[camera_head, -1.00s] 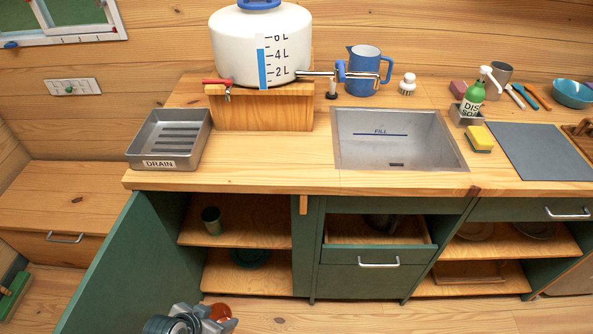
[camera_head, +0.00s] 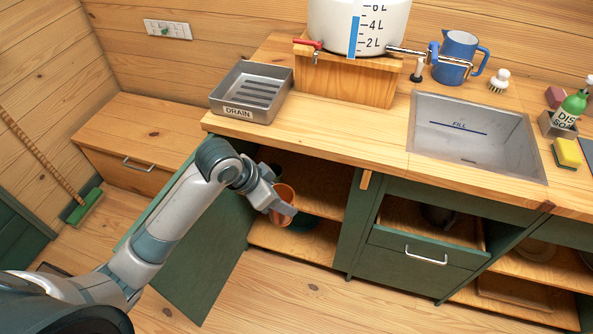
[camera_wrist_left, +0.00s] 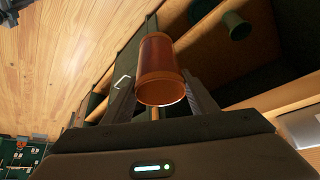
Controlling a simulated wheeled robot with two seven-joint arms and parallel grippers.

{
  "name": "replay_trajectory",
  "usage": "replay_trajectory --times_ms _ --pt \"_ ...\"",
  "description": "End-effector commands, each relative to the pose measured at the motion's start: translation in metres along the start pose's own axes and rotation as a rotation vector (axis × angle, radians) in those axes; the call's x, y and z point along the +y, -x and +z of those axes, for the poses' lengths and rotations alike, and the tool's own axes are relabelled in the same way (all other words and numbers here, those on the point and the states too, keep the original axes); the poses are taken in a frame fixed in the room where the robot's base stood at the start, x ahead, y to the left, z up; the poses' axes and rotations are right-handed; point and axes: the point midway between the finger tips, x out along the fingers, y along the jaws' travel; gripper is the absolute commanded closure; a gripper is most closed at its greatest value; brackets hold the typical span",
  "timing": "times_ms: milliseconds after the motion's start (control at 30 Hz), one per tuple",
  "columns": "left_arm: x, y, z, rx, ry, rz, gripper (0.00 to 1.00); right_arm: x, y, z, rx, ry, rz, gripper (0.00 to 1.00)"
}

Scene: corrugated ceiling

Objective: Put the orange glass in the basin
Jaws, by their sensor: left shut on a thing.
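My left gripper (camera_head: 280,205) is shut on the orange glass (camera_head: 284,196) in front of the open cupboard, below the counter top. In the left wrist view the orange glass (camera_wrist_left: 160,68) sits between the two fingers of my left gripper (camera_wrist_left: 158,92). The basin (camera_head: 475,140) is a metal sink marked FILL, set into the counter to the right of and above the gripper. It looks empty. My right gripper is in neither view.
A DRAIN tray (camera_head: 251,93) stands on the counter's left end. A water tank (camera_head: 345,25) on a wooden stand (camera_head: 345,82) has its tap reaching toward the basin. A blue pitcher (camera_head: 458,58) is behind the basin. The open green door (camera_head: 205,235) and a pulled-out drawer (camera_head: 420,240) flank the cupboard.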

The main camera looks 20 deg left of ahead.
Motion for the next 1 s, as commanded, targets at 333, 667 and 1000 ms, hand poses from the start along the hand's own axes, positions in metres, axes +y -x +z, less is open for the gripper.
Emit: replay_trajectory --times_ms 333,667,1000 --pt "-0.012 0.116 -0.044 0.002 -0.156 0.081 0.87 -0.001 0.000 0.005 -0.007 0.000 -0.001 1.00" --pt "-0.010 0.144 -0.046 0.001 -0.190 0.112 0.87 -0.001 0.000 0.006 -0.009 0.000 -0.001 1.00" --pt "-0.010 0.143 -0.046 0.001 -0.190 0.111 0.87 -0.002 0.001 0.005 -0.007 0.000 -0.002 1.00"
